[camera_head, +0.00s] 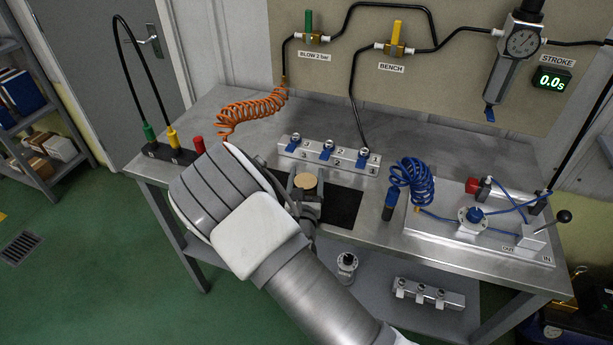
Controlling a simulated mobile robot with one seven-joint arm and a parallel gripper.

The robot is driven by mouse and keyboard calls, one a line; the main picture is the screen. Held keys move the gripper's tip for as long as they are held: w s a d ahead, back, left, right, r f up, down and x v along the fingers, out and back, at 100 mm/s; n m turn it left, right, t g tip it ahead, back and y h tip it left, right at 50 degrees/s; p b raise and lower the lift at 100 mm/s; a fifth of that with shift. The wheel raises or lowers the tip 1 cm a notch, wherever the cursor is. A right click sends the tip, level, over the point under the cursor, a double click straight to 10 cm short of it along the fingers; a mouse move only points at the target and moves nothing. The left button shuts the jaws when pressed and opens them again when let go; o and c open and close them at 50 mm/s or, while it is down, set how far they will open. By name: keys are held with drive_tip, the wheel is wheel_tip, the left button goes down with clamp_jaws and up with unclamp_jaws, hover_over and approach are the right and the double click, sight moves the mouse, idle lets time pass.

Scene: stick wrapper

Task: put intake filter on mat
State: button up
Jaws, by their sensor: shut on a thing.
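The intake filter (305,181) shows as a small round piece with a tan top at the middle of the bench. The black mat (345,207) lies flat on the bench top. My gripper and the filter are in front of the mat in the picture, and my arm hides its left and near parts. I cannot tell whether the filter touches the mat or is held above it.
A manifold block with blue valves (328,154) stands just behind the mat. A blue coiled hose (411,180) and a metal plate with fittings (480,233) are to the right. An orange coiled hose (250,108) hangs at the back left. The bench's left top is mostly clear.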

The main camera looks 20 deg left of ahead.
drive_tip(key=shift+f, duration=0.2)
drive_tip(key=o, duration=1.3)
drive_tip(key=shift+r, duration=0.15)
